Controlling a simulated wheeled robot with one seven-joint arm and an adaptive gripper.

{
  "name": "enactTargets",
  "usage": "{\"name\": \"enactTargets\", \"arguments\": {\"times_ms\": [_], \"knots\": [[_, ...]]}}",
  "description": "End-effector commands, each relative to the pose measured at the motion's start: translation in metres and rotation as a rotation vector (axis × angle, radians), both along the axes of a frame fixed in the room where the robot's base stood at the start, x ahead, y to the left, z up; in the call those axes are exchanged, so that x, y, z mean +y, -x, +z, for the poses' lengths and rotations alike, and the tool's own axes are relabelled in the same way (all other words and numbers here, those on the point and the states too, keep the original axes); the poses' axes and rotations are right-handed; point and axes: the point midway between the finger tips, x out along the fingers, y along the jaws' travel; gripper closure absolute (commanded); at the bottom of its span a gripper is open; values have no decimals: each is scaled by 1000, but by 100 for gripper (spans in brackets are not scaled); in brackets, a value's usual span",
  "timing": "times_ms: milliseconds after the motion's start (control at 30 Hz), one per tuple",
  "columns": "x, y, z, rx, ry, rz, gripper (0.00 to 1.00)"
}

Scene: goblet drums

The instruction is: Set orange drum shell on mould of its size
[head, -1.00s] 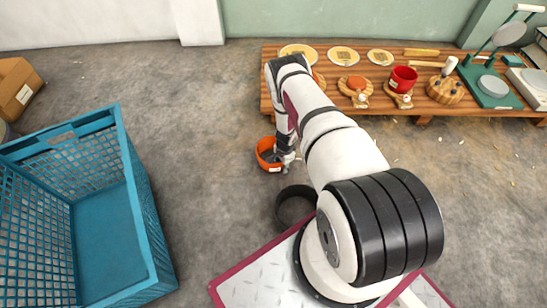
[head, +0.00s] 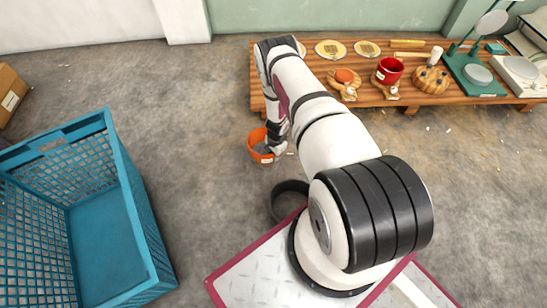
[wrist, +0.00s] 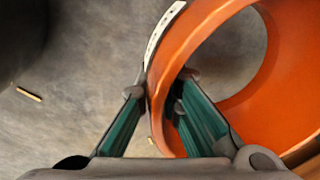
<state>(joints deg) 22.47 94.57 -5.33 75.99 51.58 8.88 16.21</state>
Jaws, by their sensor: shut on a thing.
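The orange drum shell (head: 256,150) is an open ring with a pale label, left of my arm in the head view. My gripper (head: 275,147) is shut on its wall. In the wrist view one finger is on each side of the wall of the orange shell (wrist: 285,80), and grey floor shows through its opening. I cannot tell how high it is above the floor. On the bench, one mould (head: 341,94) has an orange round top, and another mould (head: 385,91) bears a red drum shell (head: 389,69). My arm hides part of the bench.
The wooden bench (head: 438,99) runs along the wall with round discs, a ribbed wooden piece (head: 431,79) and a green press (head: 478,75). A blue crate (head: 137,205) stands at the left. A dark ring (head: 288,200) lies near my base. Floor between crate and shell is clear.

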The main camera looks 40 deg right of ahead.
Motion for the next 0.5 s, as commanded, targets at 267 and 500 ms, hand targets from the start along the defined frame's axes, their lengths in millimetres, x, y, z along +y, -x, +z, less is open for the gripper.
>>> {"name": "enactTargets", "arguments": {"times_ms": [267, 500], "knots": [[-1, -1, 52, -1, 0, -1, 100], [0, 0, 62, 0, 1, -1, 100]]}}
